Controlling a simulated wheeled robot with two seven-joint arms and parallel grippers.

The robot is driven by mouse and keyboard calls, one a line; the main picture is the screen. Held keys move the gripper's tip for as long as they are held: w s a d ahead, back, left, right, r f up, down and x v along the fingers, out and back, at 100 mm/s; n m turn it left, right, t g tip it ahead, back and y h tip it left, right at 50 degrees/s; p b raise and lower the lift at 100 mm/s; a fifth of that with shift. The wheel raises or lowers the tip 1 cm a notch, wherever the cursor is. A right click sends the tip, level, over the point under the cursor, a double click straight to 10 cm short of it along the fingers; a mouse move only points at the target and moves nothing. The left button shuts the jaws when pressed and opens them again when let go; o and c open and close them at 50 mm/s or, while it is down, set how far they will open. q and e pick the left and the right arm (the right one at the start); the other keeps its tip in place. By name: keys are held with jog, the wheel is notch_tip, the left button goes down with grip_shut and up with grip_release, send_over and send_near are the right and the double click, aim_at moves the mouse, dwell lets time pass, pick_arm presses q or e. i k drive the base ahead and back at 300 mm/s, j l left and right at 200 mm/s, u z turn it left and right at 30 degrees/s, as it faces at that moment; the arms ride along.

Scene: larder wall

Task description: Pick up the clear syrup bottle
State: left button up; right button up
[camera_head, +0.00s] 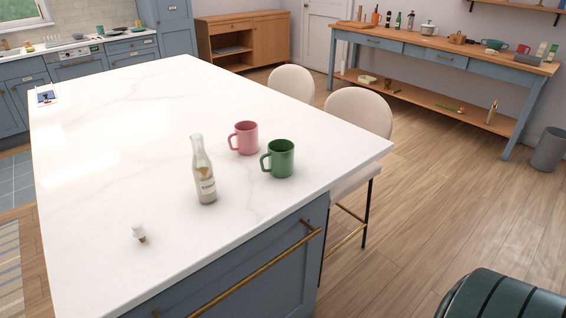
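The clear syrup bottle (203,172) stands upright on the white marble island top, near its front right part. It is clear glass with a long neck and a pale label with dark lettering. Its mouth looks uncapped. A small white and brown stopper-like piece (139,233) is on the island top to the bottle's left and nearer to me. Neither of my grippers shows in the head view, and nothing touches the bottle.
A pink mug (244,138) and a green mug (279,158) stand close to the right of the bottle. The island top (110,150) is mostly clear to the left and behind. Two cream stools (358,110) stand at its right side. A wooden-topped workbench (440,50) is at the back right.

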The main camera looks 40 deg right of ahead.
aim_at(202, 169)
jog(key=i+j+z, duration=0.1)
jog(key=z, duration=0.25)
jog(key=i+j+z, duration=0.1)
jog(key=j+z, duration=0.25)
jog(key=i+j+z, duration=0.1)
jog(key=z, duration=0.2)
jog(key=k+l+z, duration=0.15)
jog(key=l, duration=0.2)
jog(key=k+l+z, duration=0.15)
jog(key=l, duration=0.2)
jog(key=k+l+z, duration=0.1)
jog(key=l, duration=0.25)
jog(key=k+l+z, duration=0.15)
jog(key=l, duration=0.25)
jog(key=i+j, duration=0.05)
